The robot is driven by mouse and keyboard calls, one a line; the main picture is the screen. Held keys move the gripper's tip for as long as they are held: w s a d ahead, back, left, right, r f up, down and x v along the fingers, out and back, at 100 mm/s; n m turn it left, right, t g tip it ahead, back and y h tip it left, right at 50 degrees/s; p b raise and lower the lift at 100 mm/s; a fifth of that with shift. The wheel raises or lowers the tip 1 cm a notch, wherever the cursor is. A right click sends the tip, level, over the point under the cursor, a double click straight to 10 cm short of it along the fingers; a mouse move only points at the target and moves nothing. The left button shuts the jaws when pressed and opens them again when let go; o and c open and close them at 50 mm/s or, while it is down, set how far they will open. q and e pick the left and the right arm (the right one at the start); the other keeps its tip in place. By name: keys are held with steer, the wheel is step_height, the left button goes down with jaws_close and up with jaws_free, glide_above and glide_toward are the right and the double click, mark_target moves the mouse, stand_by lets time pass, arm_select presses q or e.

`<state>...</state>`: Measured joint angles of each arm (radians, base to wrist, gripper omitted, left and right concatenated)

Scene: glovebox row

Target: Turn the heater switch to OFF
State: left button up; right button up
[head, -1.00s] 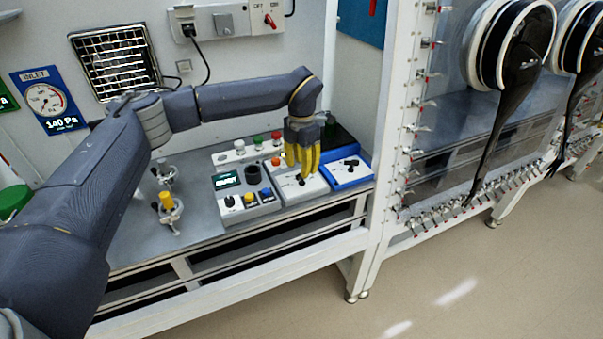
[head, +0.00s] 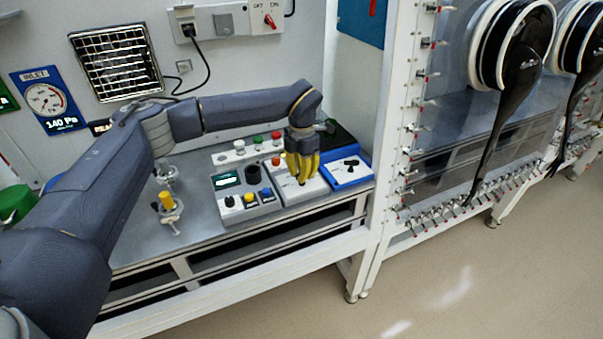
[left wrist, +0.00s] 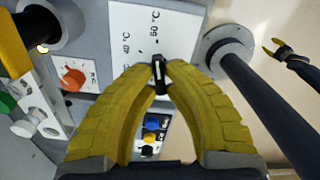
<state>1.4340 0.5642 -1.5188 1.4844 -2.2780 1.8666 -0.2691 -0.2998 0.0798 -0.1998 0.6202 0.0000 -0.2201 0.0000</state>
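The heater switch is a black bar knob (left wrist: 159,78) with a white mark, on a white panel (left wrist: 130,20) printed with 40 °C and 50 °C. In the left wrist view its marked end points roughly towards the 50 °C label. My left gripper (left wrist: 159,68) has its yellow fingertips closed in on both sides of the knob. In the head view the left gripper (head: 301,182) is down at the white heater box (head: 290,195), and its fingers hide the knob. My right gripper (left wrist: 272,47) shows small in the left wrist view, its yellow fingers apart and empty.
A blue-edged box (head: 346,176) with a black handle stands close to the right of the gripper. A control box (head: 228,182) with a display and several buttons stands to the left. An orange knob (left wrist: 73,76) is near the heater panel. Clamps (head: 168,208) stand further left.

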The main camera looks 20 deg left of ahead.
arm_select(q)
steer(key=shift+n, duration=0.3)
jaws_close()
steer(key=n, duration=0.2)
steer(key=shift+n, duration=2.5)
steer(key=o, duration=0.7)
jaws_free()
steer(key=shift+c, duration=0.2)
step_height(320, 180, up, 12)
